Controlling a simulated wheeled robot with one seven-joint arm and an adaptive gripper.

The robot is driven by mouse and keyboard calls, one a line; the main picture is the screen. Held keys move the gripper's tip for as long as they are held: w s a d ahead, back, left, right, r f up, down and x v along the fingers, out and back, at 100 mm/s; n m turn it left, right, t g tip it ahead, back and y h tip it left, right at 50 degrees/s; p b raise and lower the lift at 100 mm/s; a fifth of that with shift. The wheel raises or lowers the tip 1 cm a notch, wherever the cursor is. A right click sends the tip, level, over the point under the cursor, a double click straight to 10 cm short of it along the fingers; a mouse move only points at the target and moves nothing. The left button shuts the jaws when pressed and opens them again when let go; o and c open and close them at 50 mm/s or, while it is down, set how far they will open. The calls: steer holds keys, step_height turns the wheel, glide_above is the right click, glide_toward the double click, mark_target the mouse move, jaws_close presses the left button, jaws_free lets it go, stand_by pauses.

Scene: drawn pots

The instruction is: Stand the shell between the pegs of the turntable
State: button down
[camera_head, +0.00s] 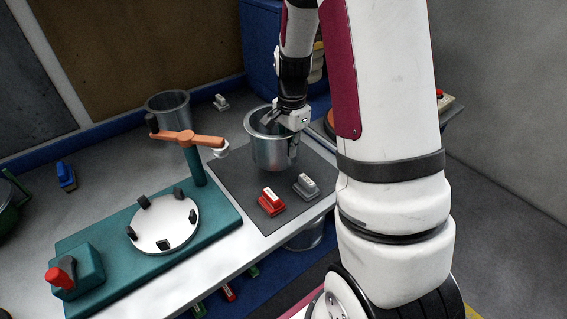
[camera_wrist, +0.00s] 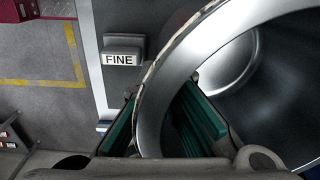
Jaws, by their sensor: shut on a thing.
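A grey metal shell (camera_head: 273,150), open at the top and upright, is over the dark mat in the head view. My gripper (camera_head: 270,121) is shut on its rim. In the wrist view the shell's wall (camera_wrist: 158,80) passes between the green finger pads of my gripper (camera_wrist: 160,125). I cannot tell for sure whether the shell's base touches the mat. The turntable (camera_head: 163,228) is a white disc with several black pegs around its edge, on a teal base left of the shell. The disc is empty.
A teal post with an orange arm (camera_head: 190,138) stands between turntable and shell. Another metal pot (camera_head: 170,108) stands behind it. A red block (camera_head: 271,201) and a grey block (camera_head: 306,186) lie on the mat (camera_head: 250,215). A block marked FINE (camera_wrist: 122,52) shows in the wrist view.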

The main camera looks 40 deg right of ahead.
mark_target(290, 165)
steer(key=shift+f+p, duration=0.4)
steer(key=shift+f, duration=2.75)
steer(key=shift+f, duration=0.15)
steer(key=c, duration=2.1)
jaws_free()
steer(key=shift+o, duration=0.2)
